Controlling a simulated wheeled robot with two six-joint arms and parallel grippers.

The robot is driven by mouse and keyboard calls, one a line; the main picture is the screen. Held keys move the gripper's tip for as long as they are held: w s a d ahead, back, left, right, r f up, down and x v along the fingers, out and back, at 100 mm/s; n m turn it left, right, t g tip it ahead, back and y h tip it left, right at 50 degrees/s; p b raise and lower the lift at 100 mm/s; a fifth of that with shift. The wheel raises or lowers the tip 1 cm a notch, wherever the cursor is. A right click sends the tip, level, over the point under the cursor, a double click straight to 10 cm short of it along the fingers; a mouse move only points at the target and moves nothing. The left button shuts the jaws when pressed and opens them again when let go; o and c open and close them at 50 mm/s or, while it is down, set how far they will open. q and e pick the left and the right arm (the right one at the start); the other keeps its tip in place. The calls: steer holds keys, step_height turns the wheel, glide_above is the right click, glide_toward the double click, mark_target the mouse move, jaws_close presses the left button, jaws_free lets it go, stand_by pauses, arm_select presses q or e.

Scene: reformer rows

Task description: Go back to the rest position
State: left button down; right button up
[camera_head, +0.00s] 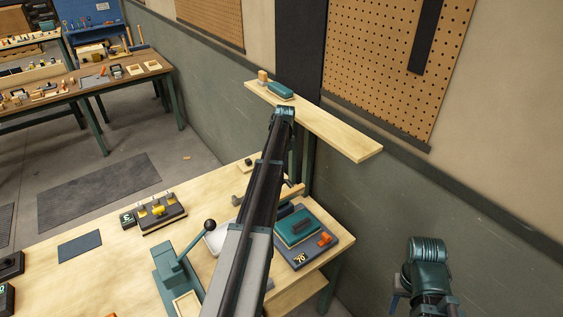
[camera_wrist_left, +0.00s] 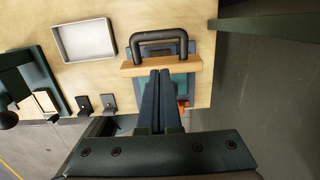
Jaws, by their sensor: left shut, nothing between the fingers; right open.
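My left arm (camera_head: 255,210) reaches up through the middle of the head view and hides its own gripper there. In the left wrist view my left gripper (camera_wrist_left: 160,76) is shut and empty, with its tips in front of a wooden bar with a black handle (camera_wrist_left: 165,39). I cannot tell whether the tips touch the bar. Part of the same bar shows beside the arm in the head view (camera_head: 292,192). My right gripper (camera_head: 397,298) is at the lower right of the head view, partly hidden by its arm, open and away from the bench.
A wooden shelf (camera_head: 335,130) with a teal block (camera_head: 281,91) juts from the wall. The bench (camera_head: 100,255) holds a lever press (camera_head: 175,275), a white tray (camera_head: 218,240) and a dark base marked 70° (camera_head: 322,250) with a teal block. Grey floor mat (camera_head: 100,188) lies beyond.

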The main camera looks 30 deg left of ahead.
arm_select(q)
steer(key=shift+r, duration=0.15)
steer(key=s+d+f+n+b, duration=0.3)
steer(key=s+d, duration=0.1)
steer(key=d, duration=0.5)
steer(key=s+d+f+n+b, duration=0.2)
steer(key=s+d, duration=0.1)
steer(key=d, duration=0.5)
steer(key=s+d+f+n+b, duration=0.3)
steer(key=s+d, duration=0.1)
steer(key=d, duration=0.5)
steer(key=s+d+f+n+b, duration=0.4)
steer(key=s+d+n, duration=0.1)
steer(key=s+d, duration=0.4)
steer(key=s+d+f+n+b, duration=0.4)
steer(key=s+d, duration=0.5)
steer(key=s, duration=0.4)
steer(key=shift+d+f+n+g+b, duration=0.25)
steer(key=shift+d+n+g+b, duration=0.1)
steer(key=shift+n, duration=0.55)
steer(key=shift+a, duration=0.1)
